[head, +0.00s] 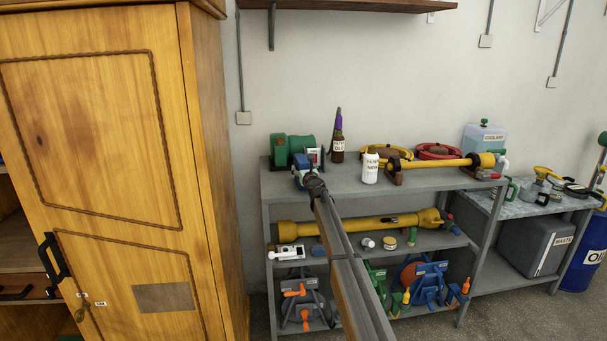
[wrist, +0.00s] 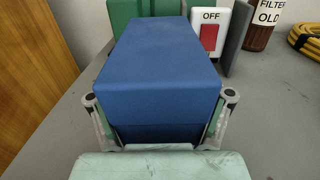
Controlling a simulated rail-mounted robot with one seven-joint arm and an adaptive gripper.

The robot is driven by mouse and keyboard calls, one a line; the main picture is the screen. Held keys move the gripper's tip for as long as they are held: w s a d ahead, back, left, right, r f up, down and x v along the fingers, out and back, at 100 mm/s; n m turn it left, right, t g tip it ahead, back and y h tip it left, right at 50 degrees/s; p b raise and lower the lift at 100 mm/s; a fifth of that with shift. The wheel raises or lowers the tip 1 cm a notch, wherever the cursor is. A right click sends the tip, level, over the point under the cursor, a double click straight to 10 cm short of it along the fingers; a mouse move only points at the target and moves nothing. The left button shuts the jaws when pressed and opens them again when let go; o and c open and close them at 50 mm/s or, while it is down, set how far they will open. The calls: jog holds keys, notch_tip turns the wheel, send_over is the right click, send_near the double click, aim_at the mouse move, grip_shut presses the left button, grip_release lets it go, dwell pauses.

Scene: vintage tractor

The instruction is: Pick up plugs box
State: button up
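A blue box (wrist: 160,65), which I take to be the plugs box, fills the middle of the wrist view. In the head view a small part of the blue box (head: 298,173) shows at the left end of the grey table top, behind my gripper (head: 312,183). In the wrist view my gripper (wrist: 160,122) has one finger on each side of the box's near end, close to its sides. The fingertips are partly hidden by the box, so I cannot tell whether they press on it. I see no clear gap under the box.
A green machine (head: 291,148) and an OFF switch plate (wrist: 207,32) stand right behind the box. A brown oil filter bottle (head: 338,146), a white bottle (head: 370,168) and a yellow shaft (head: 440,163) stand to the right. A wooden cabinet (head: 110,170) stands at left.

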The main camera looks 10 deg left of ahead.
jog(key=c, duration=0.5)
jog(key=shift+r, duration=0.1)
jog(key=shift+c, duration=0.6)
